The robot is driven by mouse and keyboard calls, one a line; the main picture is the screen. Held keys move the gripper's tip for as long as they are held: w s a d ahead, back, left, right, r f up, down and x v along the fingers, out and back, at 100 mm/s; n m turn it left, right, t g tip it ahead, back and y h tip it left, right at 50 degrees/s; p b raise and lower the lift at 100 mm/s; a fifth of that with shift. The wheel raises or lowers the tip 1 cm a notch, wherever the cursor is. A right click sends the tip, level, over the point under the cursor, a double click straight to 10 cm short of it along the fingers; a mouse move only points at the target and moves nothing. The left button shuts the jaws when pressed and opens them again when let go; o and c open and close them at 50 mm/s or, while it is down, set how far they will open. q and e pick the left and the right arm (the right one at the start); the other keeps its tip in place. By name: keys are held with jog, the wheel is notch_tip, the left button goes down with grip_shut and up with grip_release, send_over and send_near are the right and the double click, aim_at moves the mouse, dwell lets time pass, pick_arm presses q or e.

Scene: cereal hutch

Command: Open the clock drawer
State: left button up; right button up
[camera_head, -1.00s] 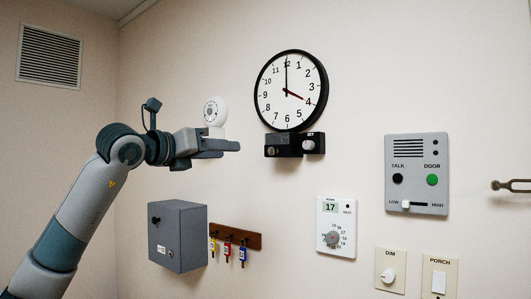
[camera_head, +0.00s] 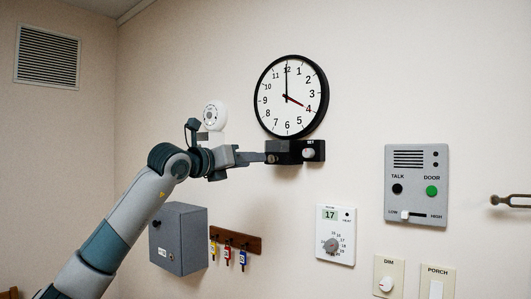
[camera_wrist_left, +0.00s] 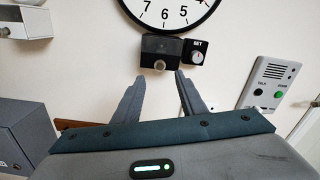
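A round black-rimmed clock (camera_head: 290,96) hangs on the wall, with a black box under it. The left part of the box is the drawer (camera_wrist_left: 162,46), with a round metal knob (camera_wrist_left: 159,65) on its front; the right part carries a SET dial (camera_head: 309,153). The drawer looks shut. My left gripper (camera_head: 265,157) points at the drawer knob from the left in the head view. In the left wrist view its two fingers (camera_wrist_left: 160,76) are spread and empty. The knob lies just ahead, lined up with the gap between them; contact is not visible. My right gripper is not in view.
A grey box (camera_head: 178,238) and a key rack (camera_head: 236,240) are on the wall below my left arm. A thermostat (camera_head: 335,235), intercom panel (camera_head: 416,186) and dimmer (camera_head: 388,276) are to the right. A white round device (camera_head: 214,115) is behind the wrist.

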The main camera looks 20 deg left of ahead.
aim_at(270, 159)
pick_arm(q)
jog(key=p+x, duration=0.2)
jog(key=x, duration=0.3)
jog(key=shift+w+d+r+p, duration=0.15)
jog(key=shift+w+p, duration=0.2)
jog(key=shift+p+x, duration=0.35)
jog(key=shift+x, duration=0.55)
jog(key=shift+c, duration=0.7)
jog(key=shift+f, duration=0.25)
grip_shut()
